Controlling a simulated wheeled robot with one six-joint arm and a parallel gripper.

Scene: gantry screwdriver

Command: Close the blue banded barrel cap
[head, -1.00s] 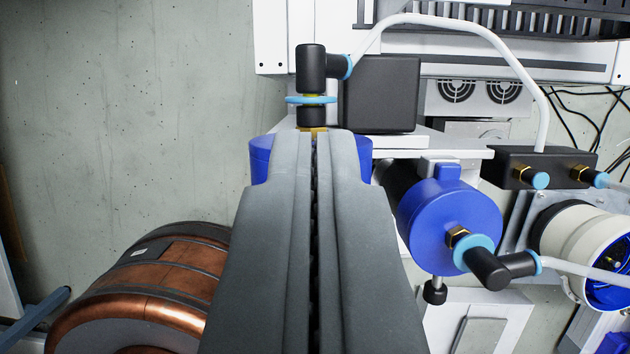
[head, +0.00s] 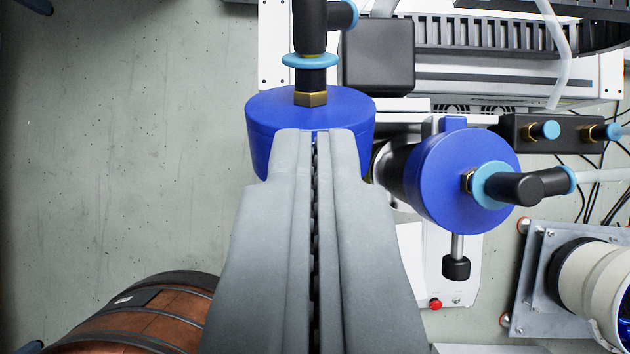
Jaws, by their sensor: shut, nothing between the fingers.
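My gripper (head: 315,133) is shut and empty, with its tips in front of a blue cap (head: 270,112). The cap carries a brass nut and a black elbow fitting (head: 308,40) with a light blue ring. The tips overlap the cap's lower part in the picture; I cannot tell whether they touch it. A second blue cap (head: 445,165) is at the right, on a dark cylinder, with its own light blue ring and black fitting (head: 530,188). Which one is the banded barrel cap is not clear. My gripper hides what lies below the first cap.
A copper-coloured drum (head: 130,325) is at lower left. A white cylinder (head: 590,285) on a metal plate is at lower right. A black box (head: 378,55) stands behind the first cap. A rod with a black knob (head: 456,267) hangs below the second cap. Bare floor lies left.

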